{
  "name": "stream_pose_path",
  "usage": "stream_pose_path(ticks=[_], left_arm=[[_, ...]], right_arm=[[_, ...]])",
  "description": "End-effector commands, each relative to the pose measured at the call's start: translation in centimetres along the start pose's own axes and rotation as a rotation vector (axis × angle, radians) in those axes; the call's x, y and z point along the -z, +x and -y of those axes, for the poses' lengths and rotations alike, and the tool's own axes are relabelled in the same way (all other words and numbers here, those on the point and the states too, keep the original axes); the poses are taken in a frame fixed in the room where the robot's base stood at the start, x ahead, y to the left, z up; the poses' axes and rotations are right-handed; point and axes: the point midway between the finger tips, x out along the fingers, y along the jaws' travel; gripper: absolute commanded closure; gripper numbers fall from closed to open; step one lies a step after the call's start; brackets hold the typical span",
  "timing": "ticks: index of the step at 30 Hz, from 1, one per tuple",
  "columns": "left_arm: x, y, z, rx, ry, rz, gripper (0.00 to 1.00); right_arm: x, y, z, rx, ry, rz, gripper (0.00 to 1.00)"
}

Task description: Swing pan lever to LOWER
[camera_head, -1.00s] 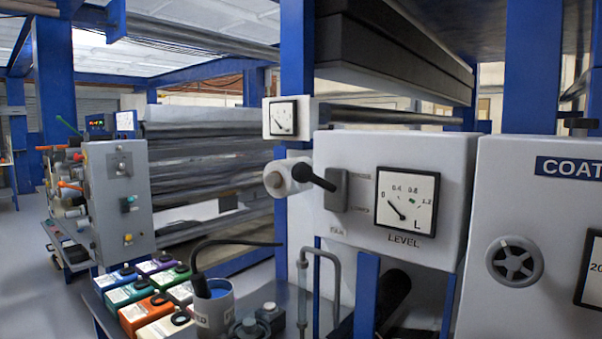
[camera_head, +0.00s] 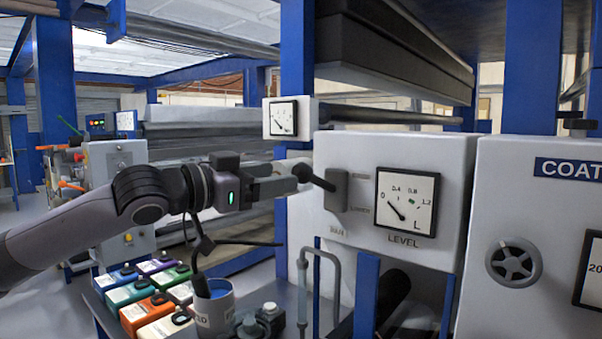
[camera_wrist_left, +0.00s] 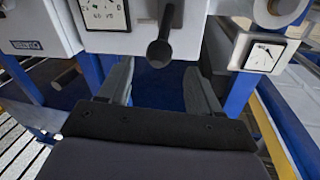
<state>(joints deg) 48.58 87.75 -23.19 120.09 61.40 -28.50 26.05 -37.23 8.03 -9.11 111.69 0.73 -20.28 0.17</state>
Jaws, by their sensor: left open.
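My right gripper is not in view.
The LEVEL gauge (camera_head: 407,203) sits right of the lever. A small gauge box (camera_head: 290,119) is just above the gripper. Below are a bent grey pipe (camera_head: 335,270), a cup (camera_head: 214,309) and coloured boxes (camera_head: 138,289). A COAT panel (camera_head: 545,240) stands at the right.

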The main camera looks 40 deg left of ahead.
Motion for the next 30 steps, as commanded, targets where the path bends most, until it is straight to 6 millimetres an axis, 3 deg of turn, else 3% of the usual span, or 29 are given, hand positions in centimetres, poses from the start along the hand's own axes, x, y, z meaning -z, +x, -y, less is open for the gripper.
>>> stream_pose_path(ticks=[18,30], left_arm=[[0.1,6.0,-0.1,-0.001,0.000,0.002,0.36],[-0.1,6.8,-0.1,-0.001,0.002,0.003,0.36]], right_arm=[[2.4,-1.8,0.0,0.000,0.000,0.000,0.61],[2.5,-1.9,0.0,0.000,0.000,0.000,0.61]])
